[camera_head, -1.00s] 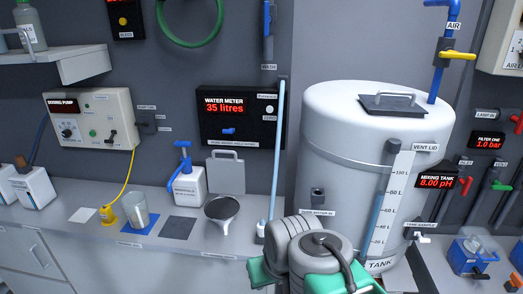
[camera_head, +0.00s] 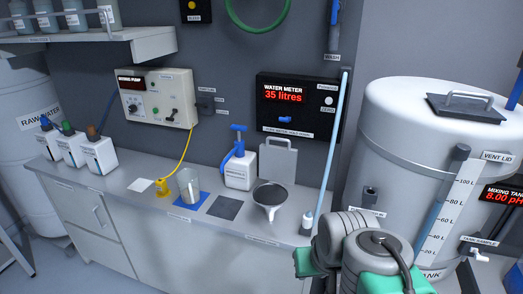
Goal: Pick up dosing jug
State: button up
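The dosing jug looks to be the grey, see-through cup (camera_head: 189,186) standing upright on a blue mat (camera_head: 181,205) on the counter, left of centre. No label on it can be read. My arm shows at the bottom right as rounded grey links with green parts, well to the right of the jug. The fingers of my gripper do not show, so I cannot see whether it holds anything.
A yellow-capped probe on a cable (camera_head: 163,187) stands just left of the jug. A dark mat (camera_head: 224,207), a funnel (camera_head: 270,196) and a white pump bottle (camera_head: 240,169) are to its right. White canisters (camera_head: 98,154) stand farther left. The tank (camera_head: 410,150) is at right.

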aim_at(187, 179)
jog(key=u, duration=0.55)
jog(key=k, duration=1.25)
jog(key=u, duration=1.45)
jog(key=i, duration=1.7)
jog(key=u, duration=0.4)
jog(key=i, duration=1.4)
jog(key=z, duration=0.75)
jog(key=i, duration=0.75)
jog(key=z, duration=1.7)
jog(key=i, duration=0.95)
jog(key=z, duration=0.35)
